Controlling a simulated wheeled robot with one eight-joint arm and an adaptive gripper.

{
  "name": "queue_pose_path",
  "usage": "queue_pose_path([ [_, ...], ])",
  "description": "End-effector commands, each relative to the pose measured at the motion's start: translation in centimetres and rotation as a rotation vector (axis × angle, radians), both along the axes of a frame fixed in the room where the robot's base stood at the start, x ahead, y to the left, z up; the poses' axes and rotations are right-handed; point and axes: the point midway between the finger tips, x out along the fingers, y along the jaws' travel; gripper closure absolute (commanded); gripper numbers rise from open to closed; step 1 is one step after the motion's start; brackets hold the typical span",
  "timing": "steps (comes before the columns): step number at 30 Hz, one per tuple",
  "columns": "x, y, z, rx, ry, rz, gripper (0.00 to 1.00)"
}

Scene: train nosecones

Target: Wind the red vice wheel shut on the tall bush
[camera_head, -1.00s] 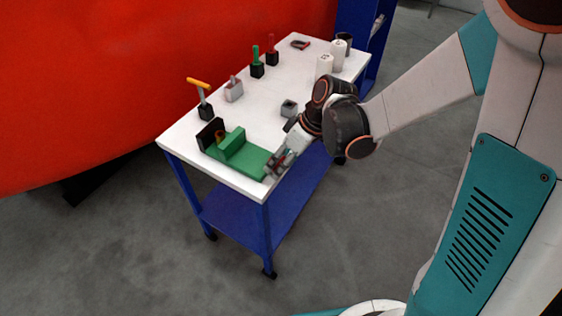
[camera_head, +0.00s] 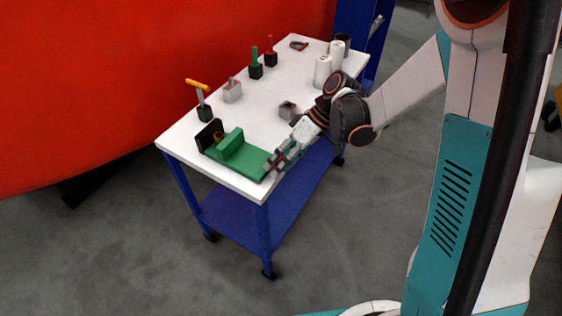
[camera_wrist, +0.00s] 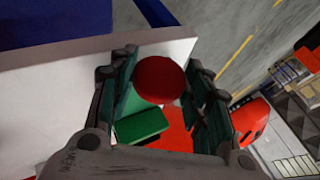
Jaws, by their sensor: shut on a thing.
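The green vice (camera_head: 247,161) lies at the near left end of the white table, with a raised green block and a dark upright plate (camera_head: 208,134). A small brass-coloured piece (camera_head: 218,136), perhaps the tall bush, shows between plate and block; most of it is hidden. My gripper (camera_head: 273,166) is at the vice's right end. In the wrist view the round red wheel (camera_wrist: 160,80) sits between the two fingers of my gripper (camera_wrist: 162,92), which is shut on it. Part of the green vice (camera_wrist: 140,125) shows beyond the wheel.
On the white table (camera_head: 180,135) stand an orange-handled tool (camera_head: 201,95), a grey block (camera_head: 232,91), a small grey box (camera_head: 288,110), green (camera_head: 255,62) and red (camera_head: 271,50) handled tools, and white cylinders (camera_head: 322,70). A red train nosecone (camera_head: 100,80) is behind.

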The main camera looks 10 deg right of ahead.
Motion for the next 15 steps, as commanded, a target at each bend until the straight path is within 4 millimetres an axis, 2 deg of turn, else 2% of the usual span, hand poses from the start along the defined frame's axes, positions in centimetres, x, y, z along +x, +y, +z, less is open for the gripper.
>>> queue_pose_path([
  [2,-0.01,-0.05,-0.04,-0.002,0.001,-0.001,0.79],
  [3,-0.01,-0.05,-0.04,-0.002,0.001,-0.001,0.48],
  [5,-0.01,-0.04,-0.03,-0.002,0.001,-0.001,0.36],
  [15,0.01,-0.06,0.03,-0.001,-0.001,0.0,0.36],
])
